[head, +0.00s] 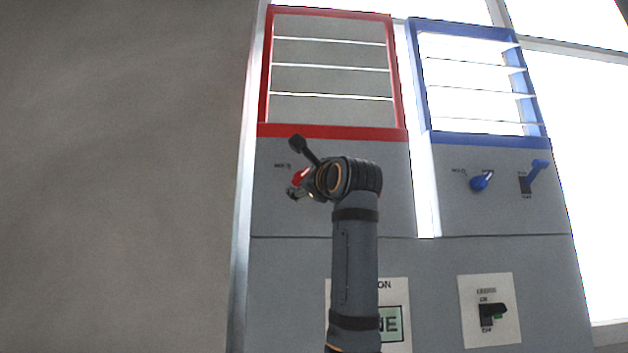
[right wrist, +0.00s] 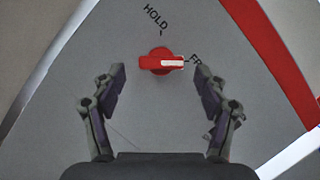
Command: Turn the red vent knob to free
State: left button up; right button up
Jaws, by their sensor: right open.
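The red vent knob (right wrist: 160,61) sits on a grey panel in the right wrist view. Its white pointer line lies to the right, level with the tick beside a label starting "FR". The label HOLD (right wrist: 155,16) and its tick are above it. My right gripper (right wrist: 160,80) is open, with one finger on each side of the knob and a gap to both. The end of the label is hidden behind the right finger. In the head view a small red part of the knob (head: 299,176) shows beside my right wrist. My left gripper is not in view.
The red-framed vent (head: 332,132) above has grey, closed-looking slats. To the right are a blue-framed vent (head: 488,140), a blue knob (head: 480,182) and a blue lever (head: 537,170). A black switch (head: 492,312) is lower right. My right arm covers part of the panel.

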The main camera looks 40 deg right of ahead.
jog(key=v, duration=1)
jog(key=shift+s, duration=0.2)
jog(key=shift+a+f, duration=0.1)
